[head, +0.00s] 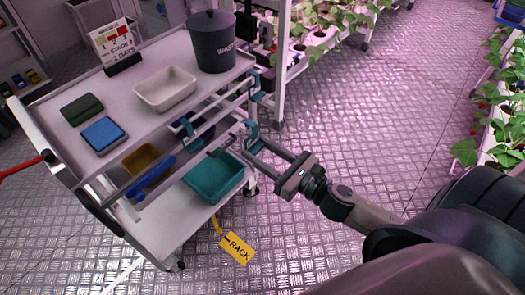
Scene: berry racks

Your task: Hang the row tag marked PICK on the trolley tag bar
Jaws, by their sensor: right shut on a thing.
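My right gripper (253,137) reaches in from the right to the near side of the trolley (150,222). Its teal-tipped fingers are at the right end of the rails, below the top shelf. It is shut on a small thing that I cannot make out. A pale bar (217,103) runs along the trolley's near side, with teal brackets. A yellow tag (237,248) with dark lettering shows below the lower shelf's right edge. Its word looks like RACK or PACK, but is too small to be sure. I cannot tell whether it hangs or lies on the floor. My left gripper is out of view.
The top shelf holds a dark WASTE bin (212,42), a white tray (165,88), a sign (117,44), and green (82,110) and blue (104,135) blocks. A teal bin (213,177) sits lower. Plant racks stand behind and at right. The metal floor between is clear.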

